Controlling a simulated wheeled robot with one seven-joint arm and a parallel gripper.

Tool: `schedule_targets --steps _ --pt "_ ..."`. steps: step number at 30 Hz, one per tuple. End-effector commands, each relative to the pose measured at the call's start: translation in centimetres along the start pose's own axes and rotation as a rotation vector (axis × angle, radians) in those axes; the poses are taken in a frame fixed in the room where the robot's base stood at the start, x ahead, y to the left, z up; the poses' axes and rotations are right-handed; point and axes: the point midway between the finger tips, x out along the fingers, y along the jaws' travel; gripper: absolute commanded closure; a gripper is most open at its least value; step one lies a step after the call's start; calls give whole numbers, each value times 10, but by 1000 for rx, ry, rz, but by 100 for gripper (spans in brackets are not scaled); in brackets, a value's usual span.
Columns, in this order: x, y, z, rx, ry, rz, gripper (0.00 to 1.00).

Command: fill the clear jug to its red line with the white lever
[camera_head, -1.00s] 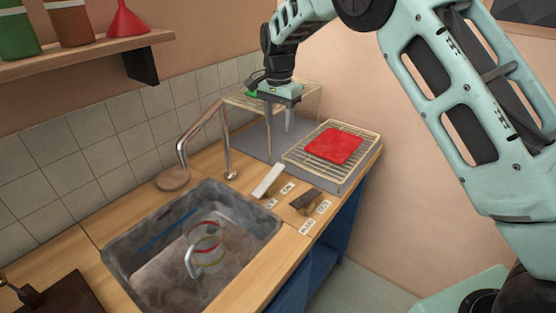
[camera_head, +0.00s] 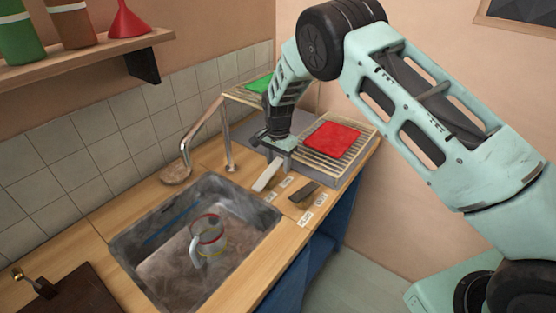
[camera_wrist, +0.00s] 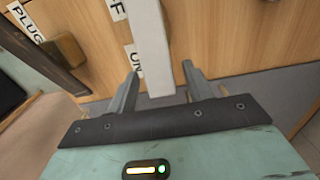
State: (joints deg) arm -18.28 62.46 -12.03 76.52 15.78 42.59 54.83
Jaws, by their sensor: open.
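The clear jug (camera_head: 209,240) stands in the grey sink under the tap, with a red band near its top and a pale handle on its left. The white lever (camera_head: 267,175) rises from the counter right of the sink. My gripper (camera_head: 277,162) is open and close to the lever's far end. In the wrist view the lever (camera_wrist: 150,45) reaches down between the two fingertips of my gripper (camera_wrist: 160,75), apart from both. The water level in the jug is unclear.
A dark lever (camera_head: 304,192) stands right of the white one, with labels (camera_head: 307,217) beside them. The curved tap (camera_head: 205,125) is left of my gripper. A rack with a red cloth (camera_head: 332,139) lies behind. The sink (camera_head: 150,285) has a blue strip inside.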

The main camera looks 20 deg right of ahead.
Motion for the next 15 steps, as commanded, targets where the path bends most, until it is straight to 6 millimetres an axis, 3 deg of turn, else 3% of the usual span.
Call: schedule_targets --steps 10,15 --pt "4 0 0 0 -1 0 52" --pt "3 0 0 0 -1 0 94"
